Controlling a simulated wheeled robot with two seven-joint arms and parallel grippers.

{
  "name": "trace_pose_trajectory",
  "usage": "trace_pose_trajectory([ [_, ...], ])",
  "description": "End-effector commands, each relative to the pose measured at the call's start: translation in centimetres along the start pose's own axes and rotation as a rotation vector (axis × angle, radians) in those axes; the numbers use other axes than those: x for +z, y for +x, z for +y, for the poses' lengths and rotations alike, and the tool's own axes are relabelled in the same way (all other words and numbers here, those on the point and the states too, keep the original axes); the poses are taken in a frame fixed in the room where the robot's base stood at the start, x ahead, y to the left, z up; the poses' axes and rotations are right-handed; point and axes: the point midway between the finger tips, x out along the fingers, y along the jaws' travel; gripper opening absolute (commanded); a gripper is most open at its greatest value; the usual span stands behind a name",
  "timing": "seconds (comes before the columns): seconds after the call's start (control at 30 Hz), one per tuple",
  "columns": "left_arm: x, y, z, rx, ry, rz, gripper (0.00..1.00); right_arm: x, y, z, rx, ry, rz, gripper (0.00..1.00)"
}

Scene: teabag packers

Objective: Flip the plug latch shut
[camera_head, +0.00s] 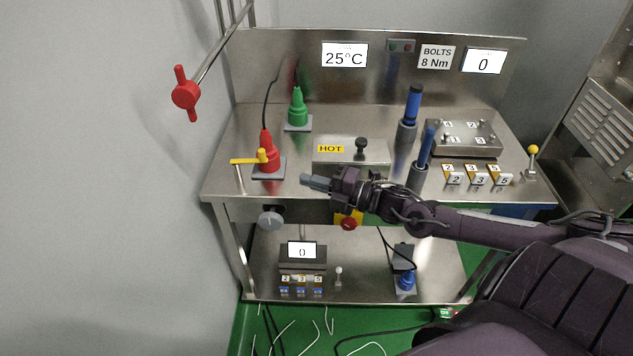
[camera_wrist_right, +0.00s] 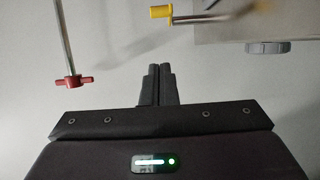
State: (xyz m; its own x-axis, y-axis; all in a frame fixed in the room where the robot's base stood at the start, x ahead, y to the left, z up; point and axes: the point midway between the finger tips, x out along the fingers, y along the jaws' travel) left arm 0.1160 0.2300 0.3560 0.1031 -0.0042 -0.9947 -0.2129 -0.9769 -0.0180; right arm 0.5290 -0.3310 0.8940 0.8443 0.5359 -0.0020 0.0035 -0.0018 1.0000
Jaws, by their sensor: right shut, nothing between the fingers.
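A red plug (camera_head: 267,155) stands upright on a grey base plate at the left front of the steel bench. In the right wrist view the yellow latch handle (camera_wrist_right: 160,11) shows at the top, apart from the fingers. My right gripper (camera_head: 307,182) is shut and empty, to the right of the red plug and near the bench's front edge. It also shows in the right wrist view (camera_wrist_right: 158,85). My left gripper is not in view.
A green plug (camera_head: 297,108) stands behind the red one. A box marked HOT (camera_head: 330,149) with a black knob sits close behind my right gripper. A red valve handle (camera_head: 186,94) hangs at left. A grey knob (camera_head: 271,221) sits under the bench's front edge.

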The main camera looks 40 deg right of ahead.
Motion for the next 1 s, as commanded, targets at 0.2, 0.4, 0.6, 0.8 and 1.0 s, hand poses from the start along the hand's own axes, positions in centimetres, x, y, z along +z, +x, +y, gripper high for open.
trace_pose_trajectory([
  [0.2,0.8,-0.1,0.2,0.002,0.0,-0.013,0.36,-0.1,-1.1,0.1,0.0,0.0,0.002,0.0],
  [0.4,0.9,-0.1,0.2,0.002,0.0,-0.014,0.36,-0.1,-1.1,0.1,0.002,0.0,0.002,0.0],
  [0.6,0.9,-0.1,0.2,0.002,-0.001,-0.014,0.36,-0.1,-1.1,0.1,0.001,-0.001,0.001,0.0],
  [0.8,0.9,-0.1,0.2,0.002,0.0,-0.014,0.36,-0.2,-1.1,0.0,0.0,0.004,-0.002,0.0],
  [1.0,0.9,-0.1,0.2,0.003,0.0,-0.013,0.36,-1.8,0.0,-2.0,-0.04,0.182,-0.143,0.0],
])
